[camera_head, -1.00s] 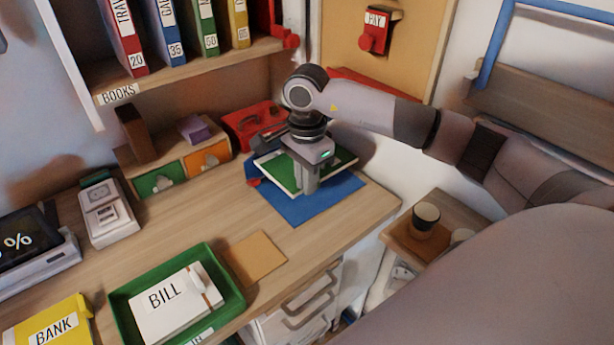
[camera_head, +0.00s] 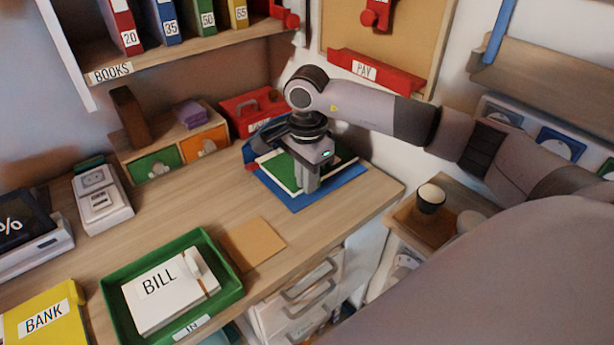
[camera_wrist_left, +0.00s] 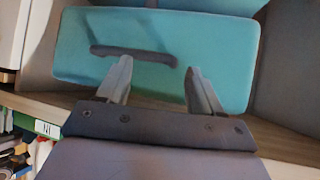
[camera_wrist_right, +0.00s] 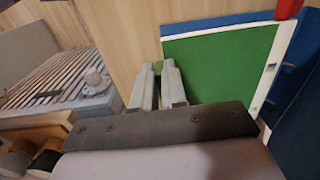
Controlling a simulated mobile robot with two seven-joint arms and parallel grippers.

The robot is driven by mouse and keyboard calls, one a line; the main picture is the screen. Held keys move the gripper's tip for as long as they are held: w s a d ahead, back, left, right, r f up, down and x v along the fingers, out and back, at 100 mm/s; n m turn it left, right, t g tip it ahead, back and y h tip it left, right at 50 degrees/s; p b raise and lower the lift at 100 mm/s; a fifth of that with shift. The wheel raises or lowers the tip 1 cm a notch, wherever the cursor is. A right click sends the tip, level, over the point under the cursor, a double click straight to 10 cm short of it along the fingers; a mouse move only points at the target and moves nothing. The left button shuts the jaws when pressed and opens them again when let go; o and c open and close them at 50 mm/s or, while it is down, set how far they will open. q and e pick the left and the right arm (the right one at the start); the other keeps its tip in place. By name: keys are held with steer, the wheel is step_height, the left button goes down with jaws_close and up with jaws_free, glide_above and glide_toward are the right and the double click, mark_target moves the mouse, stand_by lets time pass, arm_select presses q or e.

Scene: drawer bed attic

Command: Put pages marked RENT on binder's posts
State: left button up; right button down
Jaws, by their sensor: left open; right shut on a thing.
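The blue binder (camera_head: 346,181) lies open on the desk near its front right corner. My right gripper (camera_head: 305,188) is over it, shut on a green page with a white edge (camera_head: 283,172). The page lies low over the binder; I cannot tell whether it touches it. In the right wrist view the fingers (camera_wrist_right: 158,88) are closed at the edge of the green page (camera_wrist_right: 220,62), with blue binder (camera_wrist_right: 292,85) beyond. No RENT mark is readable, and the posts are not clear. My left gripper (camera_wrist_left: 158,70) is open and empty before a teal front with a dark handle (camera_wrist_left: 135,53).
A green tray (camera_head: 112,290) with a BILL stack (camera_head: 160,300) and a yellow BANK folder (camera_head: 42,325) stand at front left. A tan sheet (camera_head: 252,243) lies beside the tray. A red box (camera_head: 250,110) and small drawers (camera_head: 152,165) stand behind. Mid-desk is clear.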

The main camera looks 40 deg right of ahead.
steer(key=shift+w+d, duration=0.2)
steer(key=shift+w+d+b, duration=0.35)
steer(key=shift+w+d, duration=0.25)
steer(key=shift+d, duration=0.05)
steer(key=shift+d, duration=0.1)
steer(key=shift+w, duration=0.15)
stand_by(1.1)
steer(key=shift+f+b, duration=1.65)
steer(key=shift+f, duration=0.65)
steer(key=c, duration=1.1)
jaws_free()
steer(key=shift+r, duration=0.1)
